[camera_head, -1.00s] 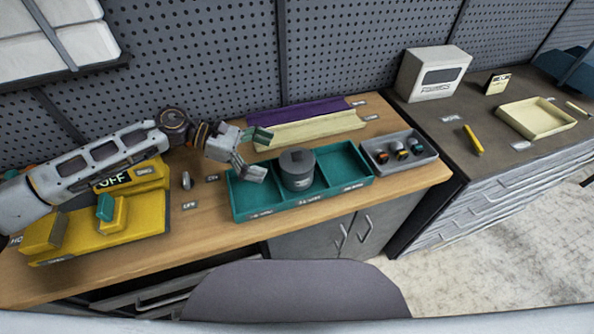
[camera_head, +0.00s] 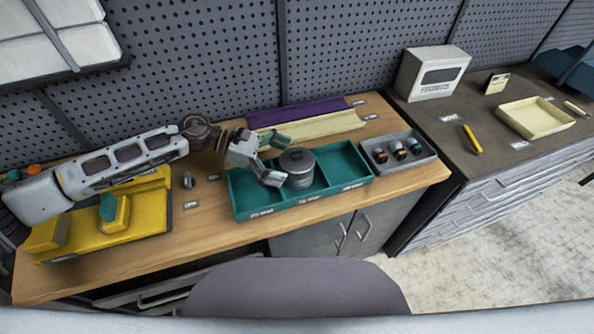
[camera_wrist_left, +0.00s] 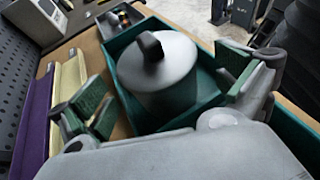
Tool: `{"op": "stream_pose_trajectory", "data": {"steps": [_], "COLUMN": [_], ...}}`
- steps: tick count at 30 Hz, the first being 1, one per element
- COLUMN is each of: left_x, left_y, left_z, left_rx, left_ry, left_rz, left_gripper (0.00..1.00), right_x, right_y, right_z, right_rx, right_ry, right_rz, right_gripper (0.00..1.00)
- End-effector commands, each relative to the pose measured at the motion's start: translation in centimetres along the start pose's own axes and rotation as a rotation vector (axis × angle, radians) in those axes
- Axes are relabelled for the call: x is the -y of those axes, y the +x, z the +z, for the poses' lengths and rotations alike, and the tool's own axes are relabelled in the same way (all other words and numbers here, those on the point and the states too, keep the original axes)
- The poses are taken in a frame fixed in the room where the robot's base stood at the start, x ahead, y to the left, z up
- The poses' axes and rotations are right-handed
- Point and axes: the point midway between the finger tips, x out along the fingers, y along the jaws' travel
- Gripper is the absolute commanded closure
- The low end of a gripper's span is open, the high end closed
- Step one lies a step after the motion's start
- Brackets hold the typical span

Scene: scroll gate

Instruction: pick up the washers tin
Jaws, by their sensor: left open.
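The washers tin, as I take it, is the grey round lidded tin (camera_head: 298,166) in the middle compartment of the teal divided tray (camera_head: 246,200). In the left wrist view the tin (camera_wrist_left: 160,75) shows a dark knob on its lid. My left gripper (camera_head: 274,160) is open at the left side of the tin. In the left wrist view its green-padded fingers (camera_wrist_left: 165,100) stand apart, one towards each side of the tin. I cannot tell whether either finger touches it. The tin's lower part is hidden by the tray. My right gripper is not in view.
A grey tray (camera_head: 425,163) with several small coloured items stands right of the teal tray. Purple (camera_head: 290,112) and cream (camera_head: 320,126) strips lie behind it. A yellow fixture (camera_head: 150,212) is at the left. A pegboard wall (camera_head: 340,50) closes the back.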

Motion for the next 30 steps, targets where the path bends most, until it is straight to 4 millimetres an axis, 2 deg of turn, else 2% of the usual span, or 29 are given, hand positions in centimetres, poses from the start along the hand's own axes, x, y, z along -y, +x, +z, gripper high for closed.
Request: {"op": "stream_pose_trajectory", "data": {"steps": [12, 28, 30], "left_x": [-0.1, -0.1, -0.1], "left_y": [3.6, 3.9, 3.9], "left_z": [0.2, 0.2, 0.2], "left_rx": [0.0, 0.0, 0.0], "left_ry": [0.001, 0.0, 0.0], "left_rz": [-0.001, 0.0, 0.0], "left_gripper": [0.0, 0.0, 0.08], "right_x": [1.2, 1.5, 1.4], "right_y": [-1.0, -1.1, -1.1], "right_z": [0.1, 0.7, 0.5], "right_rx": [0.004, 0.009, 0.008], "right_ry": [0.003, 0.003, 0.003], "right_rz": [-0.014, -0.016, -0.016], "right_gripper": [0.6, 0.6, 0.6]}}
